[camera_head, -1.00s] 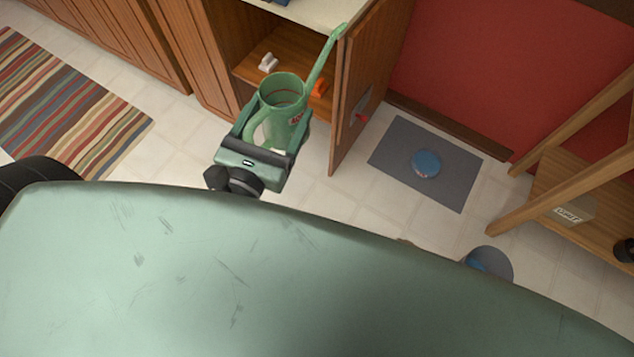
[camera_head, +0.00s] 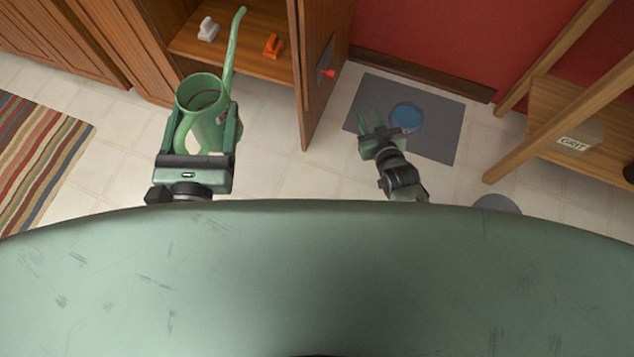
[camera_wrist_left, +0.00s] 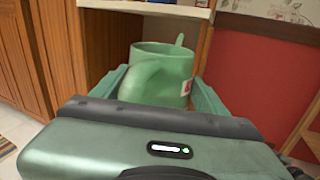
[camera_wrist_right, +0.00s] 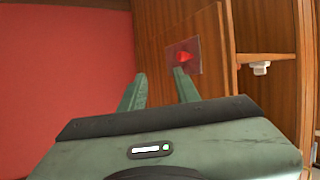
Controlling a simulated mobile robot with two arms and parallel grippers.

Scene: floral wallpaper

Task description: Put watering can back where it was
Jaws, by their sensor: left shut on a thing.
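The green watering can (camera_head: 204,100) is upright in my left gripper (camera_head: 208,125), its long spout pointing up and to the right, in front of the open cabinet. The left fingers close around its sides; it also shows in the left wrist view (camera_wrist_left: 160,75). The cabinet shelf (camera_head: 250,42) lies just beyond the can. My right gripper (camera_head: 372,125) is open and empty, to the right of the open cabinet door (camera_head: 312,85). In the right wrist view its fingers (camera_wrist_right: 160,90) are apart with nothing between them.
A white item (camera_head: 208,30) and an orange item (camera_head: 273,46) stand on the shelf. A blue bowl (camera_head: 407,117) rests on a grey mat (camera_head: 440,140). A wooden rack (camera_head: 545,110) stands at right.

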